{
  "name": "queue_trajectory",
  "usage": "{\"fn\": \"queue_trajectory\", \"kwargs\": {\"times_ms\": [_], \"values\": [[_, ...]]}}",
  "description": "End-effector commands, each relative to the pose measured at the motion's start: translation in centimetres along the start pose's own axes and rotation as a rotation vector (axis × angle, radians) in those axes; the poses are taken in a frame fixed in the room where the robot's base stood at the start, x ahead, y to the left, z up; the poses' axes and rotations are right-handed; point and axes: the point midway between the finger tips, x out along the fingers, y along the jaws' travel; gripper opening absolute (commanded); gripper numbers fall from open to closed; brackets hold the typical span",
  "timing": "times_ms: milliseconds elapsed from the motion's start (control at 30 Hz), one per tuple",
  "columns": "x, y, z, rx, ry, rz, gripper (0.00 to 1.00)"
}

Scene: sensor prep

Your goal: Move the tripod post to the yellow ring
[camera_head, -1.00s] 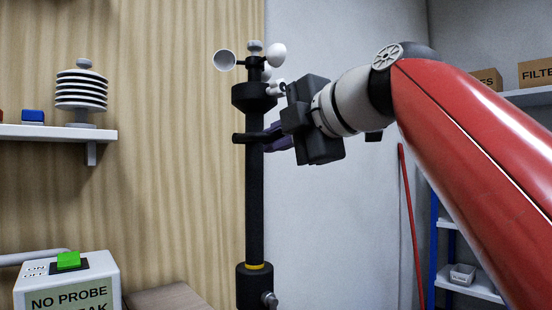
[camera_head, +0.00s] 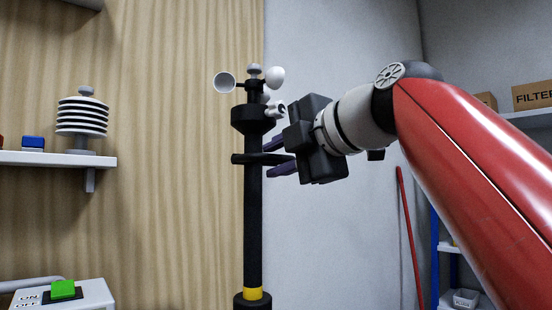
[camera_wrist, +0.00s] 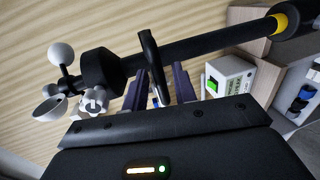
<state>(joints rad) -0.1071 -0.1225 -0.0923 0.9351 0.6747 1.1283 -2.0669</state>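The tripod post (camera_head: 254,225) is a black upright pole with a dark crossbar handle (camera_head: 262,159) near its top. The yellow ring (camera_head: 252,294) is a band on the post just above the black lower sleeve (camera_head: 252,303); it shows at the upper right of the wrist view (camera_wrist: 281,24). My gripper (camera_head: 280,156) is at the handle, one finger above it and one below. In the wrist view my gripper (camera_wrist: 159,88) has its fingers apart on either side of the handle (camera_wrist: 152,65), with a gap visible beside it.
An anemometer with white cups (camera_head: 275,77) tops the post close to my gripper. A wall shelf (camera_head: 50,158) holds a white louvred shield (camera_head: 83,118). A box with a green button (camera_head: 63,289) stands lower left. A red pole (camera_head: 408,230) leans at the right wall.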

Motion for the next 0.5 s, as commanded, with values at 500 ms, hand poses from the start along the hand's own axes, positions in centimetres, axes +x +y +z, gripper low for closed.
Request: {"fn": "queue_trajectory", "kwargs": {"times_ms": [500], "values": [[-6.9, 0.0, 0.0, -0.002, -0.001, 0.002, 0.28]]}}
